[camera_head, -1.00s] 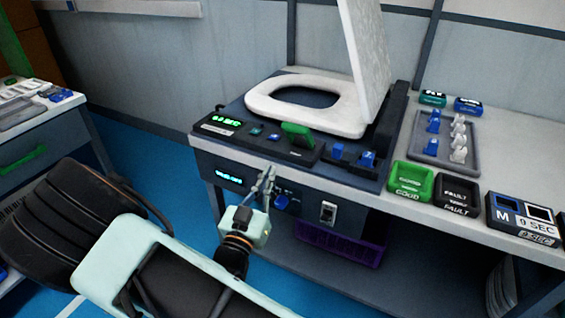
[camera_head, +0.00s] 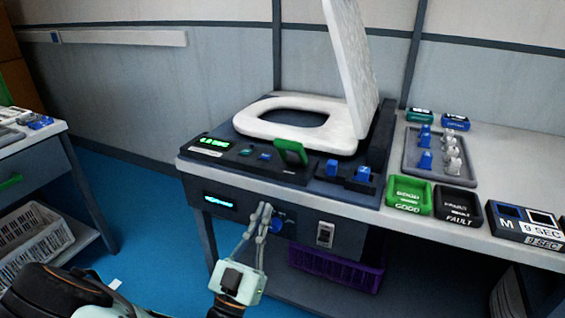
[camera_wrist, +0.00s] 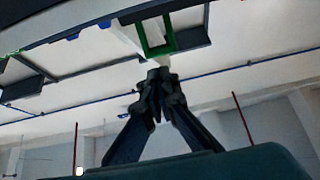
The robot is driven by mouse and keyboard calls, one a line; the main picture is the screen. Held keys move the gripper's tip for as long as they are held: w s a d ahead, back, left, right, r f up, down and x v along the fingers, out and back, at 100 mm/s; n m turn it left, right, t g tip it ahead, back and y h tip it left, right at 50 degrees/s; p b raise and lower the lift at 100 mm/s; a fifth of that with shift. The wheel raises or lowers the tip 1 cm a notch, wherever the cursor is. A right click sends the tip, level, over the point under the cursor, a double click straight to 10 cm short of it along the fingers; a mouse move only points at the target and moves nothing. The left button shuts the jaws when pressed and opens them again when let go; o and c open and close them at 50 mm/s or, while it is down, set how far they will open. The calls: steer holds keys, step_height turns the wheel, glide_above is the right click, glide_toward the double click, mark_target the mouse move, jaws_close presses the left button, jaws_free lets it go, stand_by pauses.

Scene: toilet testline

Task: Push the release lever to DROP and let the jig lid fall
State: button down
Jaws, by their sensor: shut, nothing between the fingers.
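The jig lid (camera_head: 350,70) is a pale speckled panel standing raised, leaning slightly back, behind the white seat ring (camera_head: 300,128) on the dark jig. A green loop handle (camera_head: 290,152), which looks like the release lever, stands tilted on the jig's front panel; I cannot read a DROP mark. My gripper (camera_head: 265,208) is shut and empty, fingers pointing up, in front of the bench's front face and below the green handle. In the wrist view my shut fingers (camera_wrist: 160,75) appear below a green frame (camera_wrist: 156,36), apparently the same handle. Contact is not visible.
A blue knob (camera_head: 276,226) and a switch (camera_head: 325,235) are on the bench front near my fingers. A purple crate (camera_head: 335,270) sits below. Green GOOD (camera_head: 409,195) and black FAULT (camera_head: 459,203) trays and a grey parts tray (camera_head: 410,150) lie to the right.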

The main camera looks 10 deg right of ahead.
mark_target(287, 149)
steer(key=x, duration=1.3)
steer(key=shift+b, duration=0.45)
steer(key=shift+r, duration=0.1)
steer(key=shift+r+p, duration=0.3)
steer(key=shift+p, duration=0.45)
